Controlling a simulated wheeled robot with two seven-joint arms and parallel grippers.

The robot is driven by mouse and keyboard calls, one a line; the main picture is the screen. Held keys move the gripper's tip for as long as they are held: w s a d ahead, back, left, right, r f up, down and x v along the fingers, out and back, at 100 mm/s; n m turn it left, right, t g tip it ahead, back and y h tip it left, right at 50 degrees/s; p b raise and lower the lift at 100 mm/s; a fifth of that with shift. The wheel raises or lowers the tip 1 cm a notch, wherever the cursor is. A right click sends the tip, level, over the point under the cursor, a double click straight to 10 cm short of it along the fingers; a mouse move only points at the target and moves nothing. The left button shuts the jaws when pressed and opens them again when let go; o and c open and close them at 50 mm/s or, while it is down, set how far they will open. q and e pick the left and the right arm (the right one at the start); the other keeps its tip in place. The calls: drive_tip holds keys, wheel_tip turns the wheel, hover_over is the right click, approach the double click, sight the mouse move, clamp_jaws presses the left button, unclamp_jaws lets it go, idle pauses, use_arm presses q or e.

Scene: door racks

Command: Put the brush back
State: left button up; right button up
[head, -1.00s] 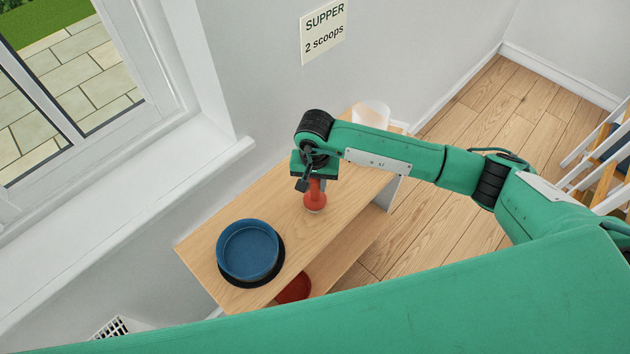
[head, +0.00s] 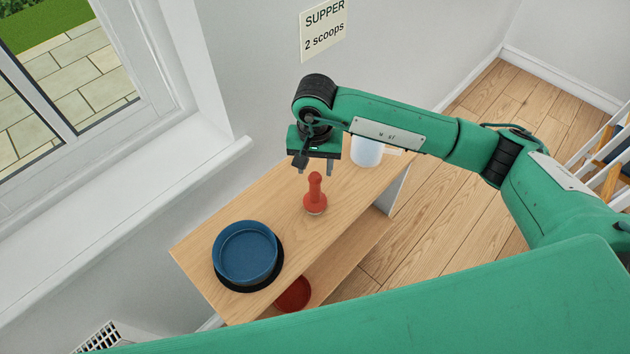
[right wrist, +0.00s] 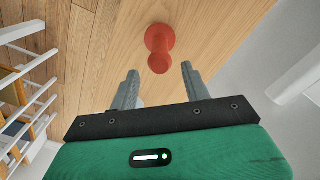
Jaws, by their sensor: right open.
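The red brush (head: 315,198) stands upright on the wooden bench top (head: 345,190), its knobbed handle up and a pale rim at its foot. My right gripper (head: 316,171) is open and empty just above the handle in the head view. In the right wrist view the brush (right wrist: 160,42) shows beyond and between the two open fingers (right wrist: 160,70), and they do not touch it. My left gripper is not in view.
A blue bowl (head: 246,252) sits on a black base at the bench's near end. A whitish translucent container (head: 367,150) stands at the far end. A red round object (head: 293,293) is on the lower shelf. A wall sign (head: 324,28) reads "SUPPER 2 scoops".

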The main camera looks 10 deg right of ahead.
drive_tip(key=shift+r+b, duration=0.65)
drive_tip(key=shift+r, duration=1.75)
